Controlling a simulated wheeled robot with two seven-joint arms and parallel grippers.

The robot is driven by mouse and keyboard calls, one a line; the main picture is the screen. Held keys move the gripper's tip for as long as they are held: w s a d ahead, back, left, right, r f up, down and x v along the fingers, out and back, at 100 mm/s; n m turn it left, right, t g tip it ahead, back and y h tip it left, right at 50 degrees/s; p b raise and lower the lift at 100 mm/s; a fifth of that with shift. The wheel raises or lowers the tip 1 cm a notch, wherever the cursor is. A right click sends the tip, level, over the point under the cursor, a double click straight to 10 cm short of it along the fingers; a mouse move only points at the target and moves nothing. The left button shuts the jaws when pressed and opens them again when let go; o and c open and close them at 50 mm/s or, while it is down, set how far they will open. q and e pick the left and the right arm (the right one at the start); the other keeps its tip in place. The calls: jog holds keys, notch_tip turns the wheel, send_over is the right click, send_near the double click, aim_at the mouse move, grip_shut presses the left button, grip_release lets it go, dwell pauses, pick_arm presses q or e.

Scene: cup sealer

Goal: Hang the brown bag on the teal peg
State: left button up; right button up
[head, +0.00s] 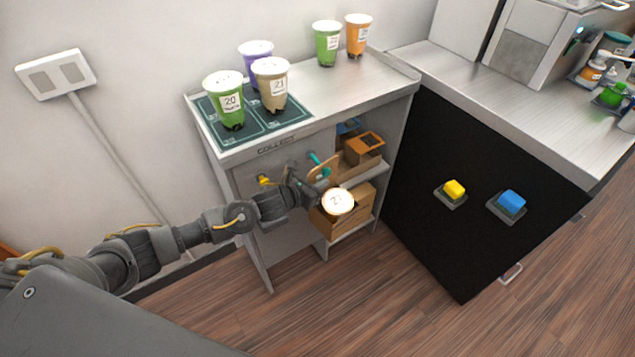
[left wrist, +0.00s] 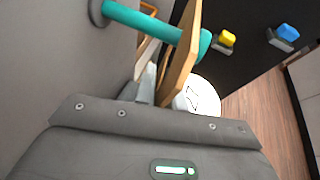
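The teal peg (head: 314,157) juts from the panel under the collect counter; it also shows in the left wrist view (left wrist: 140,20). The brown bag's tan handle (head: 322,173) is at the peg. In the left wrist view the handle (left wrist: 182,68) crosses the peg, whose tip shows on its right side; whether the peg passes through the loop is unclear. My right gripper is out of view.
A yellow peg (head: 264,180) sits left of the teal one. Shelves to the right hold brown boxes (head: 363,146). Several cups stand on the counter (head: 325,100) above. A black cabinet (head: 430,160) with yellow and blue buttons stands at right.

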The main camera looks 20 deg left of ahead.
pick_arm(q)
jog(key=o, duration=0.3)
jog(key=shift+s+f, duration=0.1)
jog(key=shift+f, duration=0.1)
jog(key=shift+r+b+v, duration=0.2)
jog(key=shift+b+v, duration=0.5)
jog(key=shift+v, duration=4.75)
jog(key=shift+d, duration=0.1)
